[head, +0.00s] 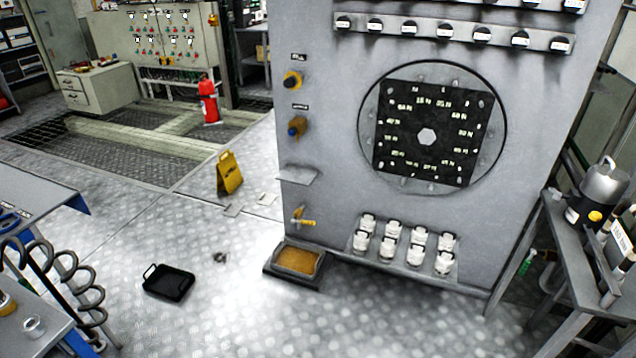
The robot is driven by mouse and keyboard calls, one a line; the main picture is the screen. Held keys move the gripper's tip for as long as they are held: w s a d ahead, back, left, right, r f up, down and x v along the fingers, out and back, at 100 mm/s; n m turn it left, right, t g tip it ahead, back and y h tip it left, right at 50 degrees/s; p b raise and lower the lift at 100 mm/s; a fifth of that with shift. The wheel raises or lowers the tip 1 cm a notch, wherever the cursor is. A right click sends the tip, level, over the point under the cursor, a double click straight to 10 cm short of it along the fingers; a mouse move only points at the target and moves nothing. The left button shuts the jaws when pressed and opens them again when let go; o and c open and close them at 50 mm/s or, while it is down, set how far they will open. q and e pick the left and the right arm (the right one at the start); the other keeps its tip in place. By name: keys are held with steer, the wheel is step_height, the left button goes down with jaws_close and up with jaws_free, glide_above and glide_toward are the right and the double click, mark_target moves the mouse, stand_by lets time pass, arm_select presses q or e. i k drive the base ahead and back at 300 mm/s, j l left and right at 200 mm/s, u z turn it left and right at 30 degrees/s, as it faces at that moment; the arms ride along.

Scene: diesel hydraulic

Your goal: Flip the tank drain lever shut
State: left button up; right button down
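A small yellow drain lever (306,222) sits low on the left part of the grey tank cabinet's front (330,190). Its handle appears to point sideways to the right, with a small yellow valve body at its left end. A shallow tray (299,260) with amber-brown contents stands on the floor below it. Neither of my grippers is in the head view, and nothing covers the lever.
A rack of white canisters (388,252) is right of the lever, and a small shelf (297,175) juts out above it. A black pan (168,282) and yellow floor sign (229,173) stand left. Benches flank both sides; the floor in front is mostly clear.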

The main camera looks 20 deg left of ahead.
mark_target(303, 221)
steer(key=i+j+u, duration=0.2)
steer(key=i+u, duration=0.15)
steer(key=i+j+u, duration=0.1)
steer(key=i+u, duration=0.25)
steer(key=i, duration=0.2)
steer(key=i+u, duration=0.4)
steer(key=i+j+z, duration=0.15)
steer(key=i+j, duration=0.15)
steer(key=i+j+z, duration=0.1)
steer(key=i+j, duration=0.2)
steer(key=i+j+z, duration=0.15)
steer(key=j, duration=0.35)
steer(key=i+j+z, duration=0.1)
steer(key=i+j, duration=0.25)
steer(key=i+j+z, duration=0.15)
steer(key=j, duration=0.35)
steer(key=i, duration=0.05)
